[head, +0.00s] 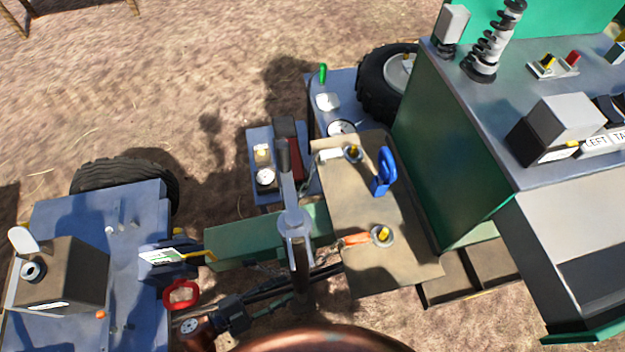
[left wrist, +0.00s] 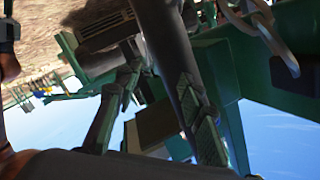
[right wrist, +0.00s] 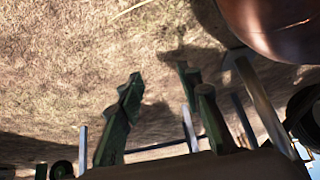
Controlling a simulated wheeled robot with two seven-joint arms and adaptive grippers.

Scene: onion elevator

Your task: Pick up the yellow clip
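A small yellow clip-like piece (head: 205,254) juts from the right side of a dark block with a white-and-green label, at the right of the left blue platform in the head view. Other small yellow parts sit on two round fittings (head: 353,152) on the tan plate, so I cannot tell for certain which is the clip. My left gripper (head: 265,310) is low in the head view, below and right of that piece. In the left wrist view its fingers (left wrist: 158,115) are apart, with a dark bar showing between them. In the right wrist view my right gripper (right wrist: 165,115) is open and empty above dry ground.
A red ring (head: 181,295) is below the labelled block. Dark pipes (head: 325,273) and a grey upright post (head: 295,225) stand near my left gripper. A blue handle (head: 384,172) is on the tan plate (head: 345,205). A green machine (head: 450,150) fills the right.

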